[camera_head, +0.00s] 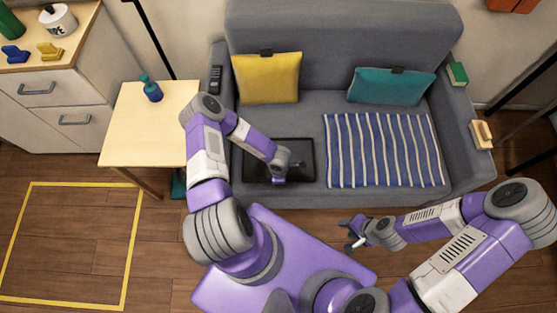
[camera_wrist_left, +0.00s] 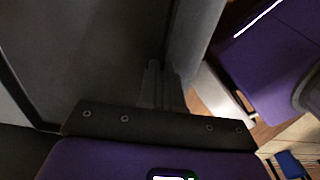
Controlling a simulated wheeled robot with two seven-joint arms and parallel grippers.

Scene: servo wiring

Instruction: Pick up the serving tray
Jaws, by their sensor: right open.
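The serving tray (camera_head: 300,148) is dark, rectangular and rimmed, and lies on the left part of the sofa seat. My left arm reaches over it, with the left gripper (camera_head: 282,178) at its near side. In the left wrist view the tray's dark surface (camera_wrist_left: 95,45) fills the upper left. The fingers of my left gripper (camera_wrist_left: 165,85) are close together there, with the tray's rim running between them; they look shut on it. My right gripper (camera_head: 352,233) is open and empty, in front of the sofa and away from the tray.
A striped blanket (camera_head: 383,150) lies right of the tray. A yellow cushion (camera_head: 267,78) and a teal cushion (camera_head: 390,87) lean on the backrest. A remote (camera_head: 215,80) is on the left armrest. A side table (camera_head: 150,125) with a blue bottle (camera_head: 152,90) stands left.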

